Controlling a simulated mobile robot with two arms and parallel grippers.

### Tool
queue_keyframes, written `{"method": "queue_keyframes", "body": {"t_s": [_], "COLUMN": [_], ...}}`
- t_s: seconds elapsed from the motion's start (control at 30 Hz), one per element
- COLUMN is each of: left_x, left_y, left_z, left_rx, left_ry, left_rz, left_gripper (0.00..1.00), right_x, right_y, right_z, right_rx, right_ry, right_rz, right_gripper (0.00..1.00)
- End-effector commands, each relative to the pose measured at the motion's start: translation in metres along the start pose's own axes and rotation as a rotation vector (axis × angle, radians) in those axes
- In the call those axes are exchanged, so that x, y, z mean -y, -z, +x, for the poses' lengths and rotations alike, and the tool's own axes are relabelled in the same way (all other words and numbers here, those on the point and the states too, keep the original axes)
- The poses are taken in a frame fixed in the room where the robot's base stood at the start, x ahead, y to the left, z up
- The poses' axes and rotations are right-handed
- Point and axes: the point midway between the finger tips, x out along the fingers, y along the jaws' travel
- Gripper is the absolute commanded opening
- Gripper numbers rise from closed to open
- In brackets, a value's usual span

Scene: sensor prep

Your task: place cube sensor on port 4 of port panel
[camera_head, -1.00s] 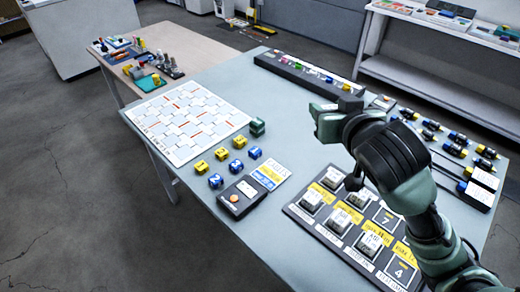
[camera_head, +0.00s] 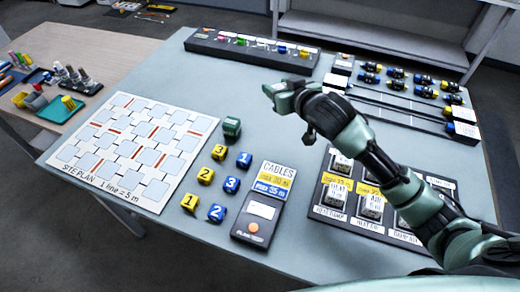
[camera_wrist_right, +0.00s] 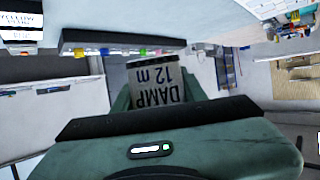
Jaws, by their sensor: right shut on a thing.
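My right gripper (camera_head: 272,95) is shut and held above the middle of the table. In the right wrist view, a grey cube sensor (camera_wrist_right: 157,90) marked "DAMP 12 m" sits between its green fingers. I cannot make the cube out in the head view. The dark port panel (camera_head: 318,214) lies at the front right, with several labelled cubes on it, including "HEAT" and "AIR" ones. My right arm covers much of its right side, and I cannot see the number 4 now. My left gripper is not in view.
Numbered yellow and blue cubes (camera_head: 231,184), a green block (camera_head: 232,127) and a cable meter (camera_head: 256,222) stand left of the panel. A site plan sheet (camera_head: 118,192) lies farther left. A dark strip with coloured plugs (camera_head: 230,50) runs along the back. Black connectors (camera_head: 423,79) stand back right.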

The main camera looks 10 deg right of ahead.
Motion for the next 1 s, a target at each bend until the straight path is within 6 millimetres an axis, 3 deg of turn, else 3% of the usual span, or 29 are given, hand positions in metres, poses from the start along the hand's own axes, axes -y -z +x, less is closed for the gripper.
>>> {"method": "queue_keyframes", "body": {"t_s": [0.17, 0.4, 1.0], "left_x": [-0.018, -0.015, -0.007], "left_y": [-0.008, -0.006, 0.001], "left_z": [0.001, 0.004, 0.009], "left_rx": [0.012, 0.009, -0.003], "left_ry": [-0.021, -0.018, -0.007], "left_rz": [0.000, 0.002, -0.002], "left_gripper": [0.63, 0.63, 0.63], "right_x": [0.000, 0.001, 0.001], "right_y": [-0.048, -0.104, -0.169], "right_z": [0.018, 0.042, 0.068], "right_rx": [0.009, 0.006, 0.002], "right_ry": [0.000, 0.000, 0.001], "right_rz": [0.000, 0.001, 0.000], "right_gripper": [0.01, 0.01, 0.01]}}
